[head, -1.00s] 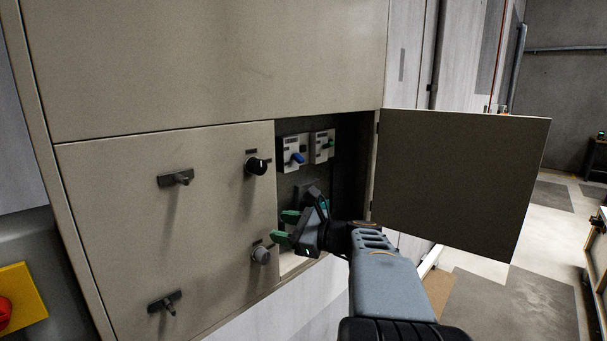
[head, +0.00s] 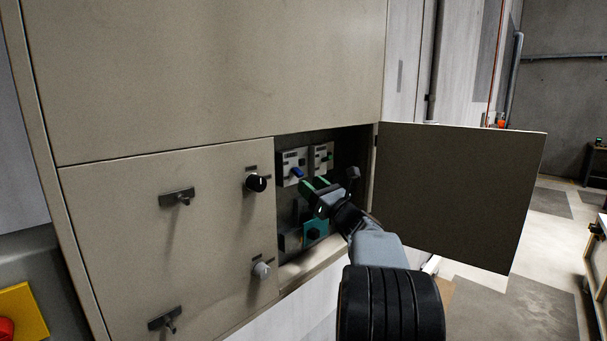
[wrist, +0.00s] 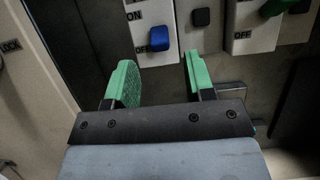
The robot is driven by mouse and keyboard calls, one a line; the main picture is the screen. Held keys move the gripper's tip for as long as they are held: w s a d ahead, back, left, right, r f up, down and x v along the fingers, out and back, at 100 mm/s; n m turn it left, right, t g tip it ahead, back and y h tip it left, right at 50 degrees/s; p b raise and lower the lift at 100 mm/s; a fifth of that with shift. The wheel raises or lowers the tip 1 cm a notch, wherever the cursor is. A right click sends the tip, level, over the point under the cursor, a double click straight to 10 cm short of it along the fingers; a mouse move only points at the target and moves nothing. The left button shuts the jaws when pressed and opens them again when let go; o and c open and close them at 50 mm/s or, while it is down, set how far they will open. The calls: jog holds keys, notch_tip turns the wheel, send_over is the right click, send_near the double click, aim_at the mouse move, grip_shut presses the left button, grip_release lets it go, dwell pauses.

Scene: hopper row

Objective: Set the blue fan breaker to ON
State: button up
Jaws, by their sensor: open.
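The blue fan breaker is a white plate (head: 289,160) with a blue lever (head: 297,172), inside the open compartment. In the wrist view, its blue lever (wrist: 159,38) is low on the plate, beside the OFF mark, with ON printed above. My gripper (head: 314,184) is inside the compartment opening, just below and right of the blue lever. In the wrist view, my gripper (wrist: 158,60) has its green fingers apart and nothing between them. The blue lever lies ahead of the fingers, nearer the left one, and appears apart from them.
A second breaker with a green lever (head: 326,157) sits to the right; its lever is high on the plate. A teal part (head: 315,230) is lower in the compartment. The open door (head: 455,190) stands to the right. Knobs and handles fill the left panel.

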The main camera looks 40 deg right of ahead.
aim_at(301, 177)
jog(key=shift+p+x, duration=0.5)
jog(key=shift+x, duration=1.25)
jog(key=shift+c, duration=0.5)
grip_shut()
